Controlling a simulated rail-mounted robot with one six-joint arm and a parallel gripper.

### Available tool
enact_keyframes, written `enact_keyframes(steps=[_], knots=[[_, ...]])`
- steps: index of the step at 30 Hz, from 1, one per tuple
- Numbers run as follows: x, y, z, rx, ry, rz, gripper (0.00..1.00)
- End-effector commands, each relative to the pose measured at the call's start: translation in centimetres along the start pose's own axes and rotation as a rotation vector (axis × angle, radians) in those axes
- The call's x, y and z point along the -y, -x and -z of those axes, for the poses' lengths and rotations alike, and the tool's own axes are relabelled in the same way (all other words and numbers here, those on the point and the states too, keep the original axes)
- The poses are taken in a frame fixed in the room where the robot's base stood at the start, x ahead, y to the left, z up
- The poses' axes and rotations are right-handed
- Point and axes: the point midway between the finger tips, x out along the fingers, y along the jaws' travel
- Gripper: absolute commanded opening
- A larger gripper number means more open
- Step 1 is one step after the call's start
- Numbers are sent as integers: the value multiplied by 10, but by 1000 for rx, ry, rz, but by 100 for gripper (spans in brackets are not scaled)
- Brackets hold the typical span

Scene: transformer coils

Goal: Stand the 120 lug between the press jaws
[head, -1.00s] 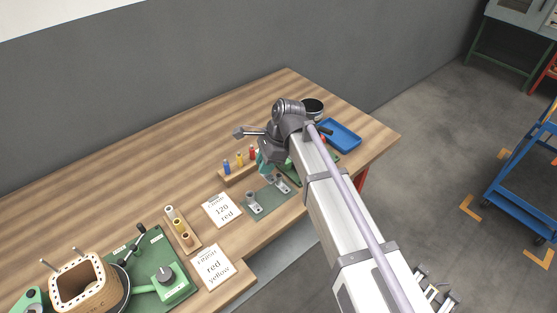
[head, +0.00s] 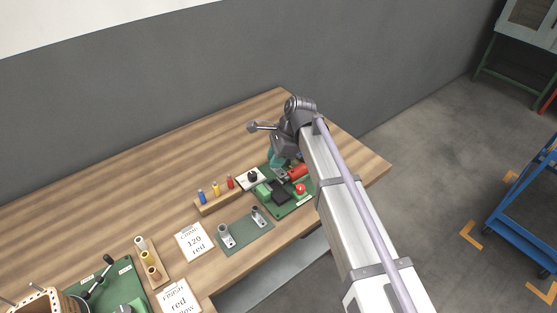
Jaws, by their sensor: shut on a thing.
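My gripper (head: 274,158), with teal fingers, is above the far side of the press (head: 285,203). It is shut on a small grey lug (head: 280,175), of which little shows; its size marking cannot be read. The press is a green board with a green block, a dark part, a red cylinder and a red button. The held lug is close to the red cylinder (head: 299,171). I cannot tell whether it is between the jaws. Two other grey lugs, a nearer lug (head: 226,236) and a farther lug (head: 257,216), stand on the grey-green mat (head: 243,236).
A card (head: 194,242) reads 120 red. A wooden rack (head: 218,203) with blue, yellow and red pieces stands behind the mat. A white box with a black round top (head: 251,178) is left of the press. The back left tabletop is clear.

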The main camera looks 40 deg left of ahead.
Motion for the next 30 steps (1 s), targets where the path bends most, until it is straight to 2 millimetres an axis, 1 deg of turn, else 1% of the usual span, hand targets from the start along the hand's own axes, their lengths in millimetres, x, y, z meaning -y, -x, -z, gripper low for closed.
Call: enact_keyframes(steps=[5,12,16,20,30], knots=[[0,-12,5,0,0,0,0],[0,-40,17,0,0,0,0],[0,-51,21,0,0,0,0],[0,-54,23,0,0,0,0],[0,-53,22,0,0,0,0]])
